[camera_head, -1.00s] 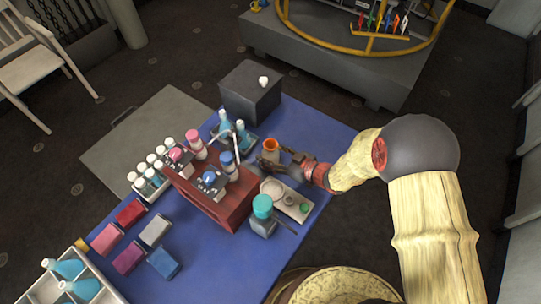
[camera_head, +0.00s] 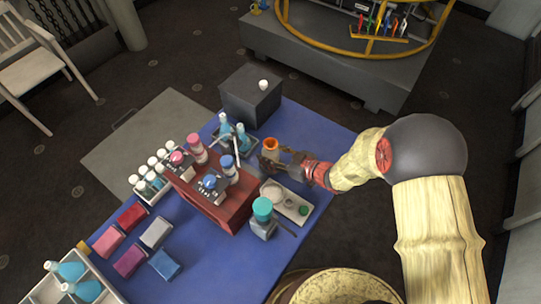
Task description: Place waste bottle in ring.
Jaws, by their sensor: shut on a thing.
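A small orange-topped bottle (camera_head: 271,144), which looks like the waste bottle, is upright at the right side of the blue table. My gripper (camera_head: 272,161) reaches in from the right and is shut on it; the fingers partly hide its lower body. I cannot tell whether its base touches the table. A ring for a bottle is not clearly distinguishable on the table.
A red rack (camera_head: 226,212) with bottles and devices stands left of my gripper. A white tray (camera_head: 296,211) and a teal-capped bottle (camera_head: 262,212) are in front. A dark box (camera_head: 250,98) stands behind. The table's far right corner is clear.

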